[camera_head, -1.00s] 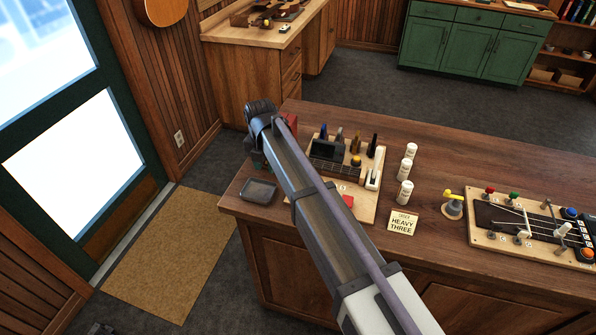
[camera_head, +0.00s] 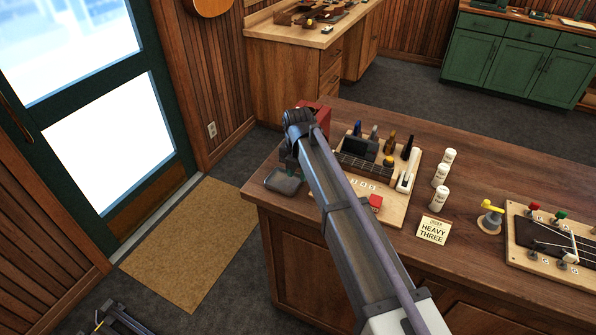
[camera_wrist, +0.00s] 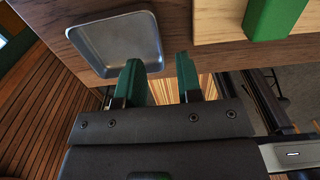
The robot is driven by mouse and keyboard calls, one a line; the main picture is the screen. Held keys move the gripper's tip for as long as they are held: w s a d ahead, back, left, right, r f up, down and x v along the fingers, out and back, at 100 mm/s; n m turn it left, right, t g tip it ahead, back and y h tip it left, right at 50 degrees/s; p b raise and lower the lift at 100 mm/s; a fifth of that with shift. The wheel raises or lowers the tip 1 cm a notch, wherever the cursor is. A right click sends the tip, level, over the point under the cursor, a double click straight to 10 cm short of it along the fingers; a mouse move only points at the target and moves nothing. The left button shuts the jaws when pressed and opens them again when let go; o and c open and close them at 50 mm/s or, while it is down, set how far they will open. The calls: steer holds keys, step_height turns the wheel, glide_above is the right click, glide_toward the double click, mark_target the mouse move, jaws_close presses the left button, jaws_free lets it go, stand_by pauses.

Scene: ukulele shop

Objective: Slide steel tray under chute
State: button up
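The shallow grey steel tray (camera_head: 283,182) lies on the left end of the wooden counter, close to its edge. It also shows at the top of the wrist view, where the tray (camera_wrist: 113,45) has a raised rim and looks empty. My gripper (camera_wrist: 160,78) is open, with its two green fingers apart and nothing between them. The left finger overlaps the tray's near edge in that view; I cannot tell whether it touches. In the head view my arm hides much of the gripper and the area behind it. I cannot make out the chute.
A red box (camera_head: 322,112) stands partly behind my wrist. White bottles (camera_head: 440,173), a "HEAVY THREE" card (camera_head: 433,230) and another board (camera_head: 520,255) are farther right.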

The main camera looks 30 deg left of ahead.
mark_target(298, 182)
step_height(298, 182, down, 5)
steer(key=b, duration=0.3)
steer(key=shift+r, duration=0.3)
steer(key=shift+c, duration=0.2)
jaws_close()
